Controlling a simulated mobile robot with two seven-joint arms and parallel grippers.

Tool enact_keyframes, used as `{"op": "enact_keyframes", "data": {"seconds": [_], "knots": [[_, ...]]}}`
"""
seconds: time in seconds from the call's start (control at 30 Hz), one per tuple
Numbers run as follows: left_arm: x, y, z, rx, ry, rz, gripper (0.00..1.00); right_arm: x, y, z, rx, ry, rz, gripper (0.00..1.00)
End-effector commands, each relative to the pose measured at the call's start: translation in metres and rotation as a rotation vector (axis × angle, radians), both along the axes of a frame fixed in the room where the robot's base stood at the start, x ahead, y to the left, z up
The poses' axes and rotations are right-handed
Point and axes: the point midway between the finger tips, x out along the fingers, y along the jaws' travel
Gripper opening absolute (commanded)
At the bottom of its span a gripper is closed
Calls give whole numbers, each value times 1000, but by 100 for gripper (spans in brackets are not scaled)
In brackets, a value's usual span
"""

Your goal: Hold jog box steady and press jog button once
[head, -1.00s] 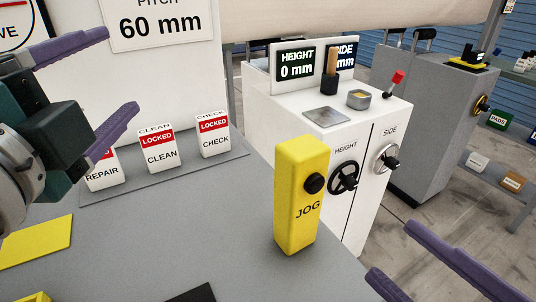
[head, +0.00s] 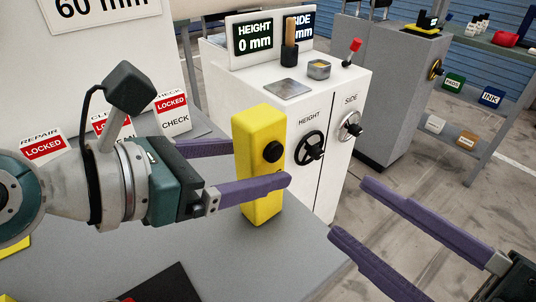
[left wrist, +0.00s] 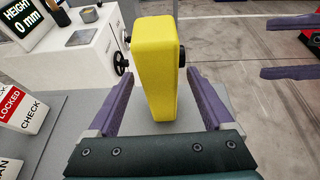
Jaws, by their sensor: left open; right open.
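The yellow jog box (head: 258,135) stands upright on the grey table, with a round black jog button (head: 273,151) on its face. My left gripper (head: 262,163) is open, its purple fingers on either side of the box; the near finger hides the JOG lettering. In the left wrist view the box (left wrist: 158,70) stands between the two open fingers (left wrist: 160,95), with gaps visible on both sides near the fingertips. The button (left wrist: 182,57) shows at the box's right edge there. My right gripper (head: 347,207) is open and empty, to the right of the box.
Signs marked LOCKED (head: 172,112) stand on the table behind my left arm. A dark flat piece (head: 165,285) lies near the front.

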Motion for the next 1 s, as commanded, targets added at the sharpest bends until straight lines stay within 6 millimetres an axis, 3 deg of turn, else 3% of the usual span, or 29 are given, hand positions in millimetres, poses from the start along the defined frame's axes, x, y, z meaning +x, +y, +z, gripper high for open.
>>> {"op": "enact_keyframes", "data": {"seconds": [0.3, 0.73, 1.0], "knots": [[26, -32, -16, -4, -1, 1, 85, 0, 0, 0, 0, 0, 0, 50], [30, -38, -19, -3, -1, 1, 85, 0, 0, 0, 0, 0, 0, 50], [30, -37, -19, -3, -1, 2, 55, 0, 0, 0, 0, 0, 0, 50]]}}
